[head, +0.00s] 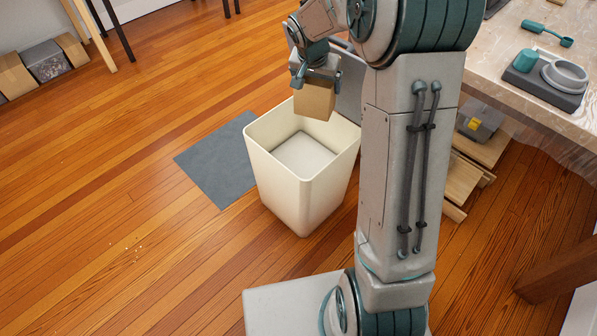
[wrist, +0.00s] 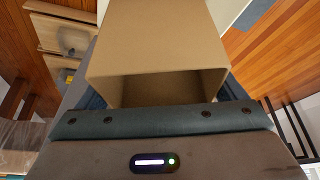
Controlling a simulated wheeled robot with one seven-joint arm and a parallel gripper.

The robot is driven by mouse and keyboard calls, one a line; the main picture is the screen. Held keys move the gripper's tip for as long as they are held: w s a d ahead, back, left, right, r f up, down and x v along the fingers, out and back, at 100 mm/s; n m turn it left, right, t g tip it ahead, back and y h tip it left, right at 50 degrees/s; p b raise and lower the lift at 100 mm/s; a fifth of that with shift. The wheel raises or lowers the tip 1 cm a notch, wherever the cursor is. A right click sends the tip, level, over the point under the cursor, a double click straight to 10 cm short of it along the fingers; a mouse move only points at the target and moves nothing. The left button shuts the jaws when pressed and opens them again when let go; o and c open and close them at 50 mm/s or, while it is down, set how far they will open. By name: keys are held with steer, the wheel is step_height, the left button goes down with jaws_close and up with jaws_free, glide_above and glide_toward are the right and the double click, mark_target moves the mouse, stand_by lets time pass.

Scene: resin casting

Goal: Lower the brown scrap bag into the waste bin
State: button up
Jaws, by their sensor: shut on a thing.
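The brown scrap bag (head: 314,99) is a small boxy bag held in my gripper (head: 316,78). In the head view it hangs over the back part of the waste bin (head: 284,172), near the height of the rim. The bin is a cream, square, open-topped container on the floor, and the part of its inside that shows looks empty. In the wrist view the bag (wrist: 155,45) fills the upper middle, with its open, dark end facing the camera. My gripper (wrist: 160,112) is shut on the bag; the fingertips are mostly hidden.
A grey mat (head: 217,158) lies on the wooden floor left of the bin. A workbench (head: 490,60) with casting tools stands at the right, with wooden drawers (head: 465,180) beneath it. Boxes (head: 46,62) stand by the far left wall. The floor left of the mat is clear.

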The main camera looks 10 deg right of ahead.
steer(key=w+a+f+b, duration=0.1)
steer(key=f, duration=0.1)
steer(key=w+a+f+b, duration=0.1)
steer(key=f+b, duration=0.1)
steer(key=f, duration=0.1)
steer(key=w+a+f+b, duration=0.1)
steer(key=f+b, duration=0.1)
steer(key=f, duration=0.1)
steer(key=shift+w, duration=0.1)
steer(key=shift+w, duration=0.1)
steer(key=shift+w+d, duration=0.15)
steer(key=shift+w, duration=0.05)
stand_by(0.5)
step_height(320, 180, down, 18)
steer(key=b, duration=0.6)
stand_by(2.3)
steer(key=shift+f, duration=1.55)
stand_by(1.1)
